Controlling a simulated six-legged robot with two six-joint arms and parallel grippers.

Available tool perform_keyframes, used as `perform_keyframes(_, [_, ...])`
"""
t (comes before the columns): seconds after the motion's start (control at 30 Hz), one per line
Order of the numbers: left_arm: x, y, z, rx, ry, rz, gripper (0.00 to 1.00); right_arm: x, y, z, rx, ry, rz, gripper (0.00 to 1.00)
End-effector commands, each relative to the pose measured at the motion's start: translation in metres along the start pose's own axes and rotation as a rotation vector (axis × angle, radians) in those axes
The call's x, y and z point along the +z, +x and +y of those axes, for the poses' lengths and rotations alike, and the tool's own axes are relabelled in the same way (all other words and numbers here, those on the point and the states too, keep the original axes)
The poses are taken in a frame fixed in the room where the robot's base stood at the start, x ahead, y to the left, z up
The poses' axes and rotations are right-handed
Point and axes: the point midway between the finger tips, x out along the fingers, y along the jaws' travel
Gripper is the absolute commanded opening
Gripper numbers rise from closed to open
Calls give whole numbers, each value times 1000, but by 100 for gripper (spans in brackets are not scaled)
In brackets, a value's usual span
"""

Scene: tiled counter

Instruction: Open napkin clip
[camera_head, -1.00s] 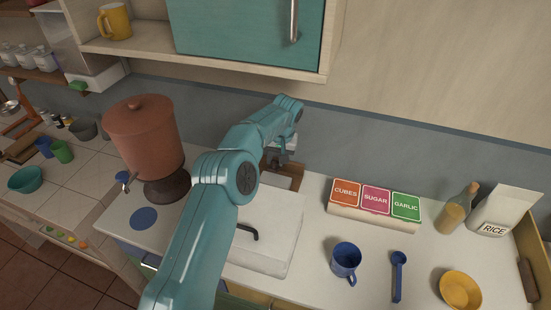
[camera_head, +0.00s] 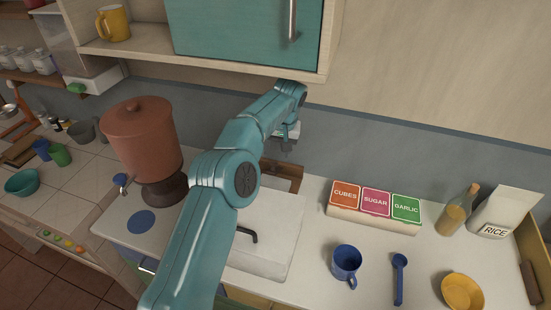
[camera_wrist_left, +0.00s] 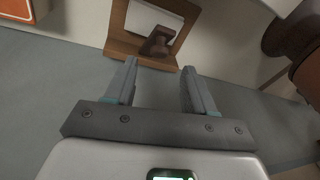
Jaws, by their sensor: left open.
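A wooden napkin holder (camera_wrist_left: 122,45) with white napkins (camera_wrist_left: 152,18) shows at the top of the left wrist view. A dark brown clip (camera_wrist_left: 157,42) sits at its lower edge, over the napkins. In the head view the wooden holder (camera_head: 285,169) is on the counter by the wall, partly hidden by my left arm. My left gripper (camera_head: 287,148) is above the holder, open and empty. In the left wrist view its two fingers (camera_wrist_left: 159,70) are apart and point toward the clip, with no visible contact. My right gripper is not in view.
A clay water dispenser (camera_head: 143,140) stands left. Labelled boxes (camera_head: 374,202) and a blue mug (camera_head: 346,261) are right. A teal cabinet (camera_head: 245,28) hangs above the gripper.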

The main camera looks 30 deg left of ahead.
Motion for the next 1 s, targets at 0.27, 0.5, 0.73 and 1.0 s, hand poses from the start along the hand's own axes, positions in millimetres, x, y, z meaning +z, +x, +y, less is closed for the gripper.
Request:
perform_keyframes(0.27, [0, -20, 0, 0, 1, -1, 54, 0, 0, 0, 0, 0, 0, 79])
perform_keyframes(0.5, [0, -20, 0, -1, 9, -1, 54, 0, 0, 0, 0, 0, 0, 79])
perform_keyframes(0.73, [-5, -20, 2, 5, 174, 24, 54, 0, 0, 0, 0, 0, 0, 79])
perform_keyframes(1.0, [-19, -15, 5, -10, 478, 98, 54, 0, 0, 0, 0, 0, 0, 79])
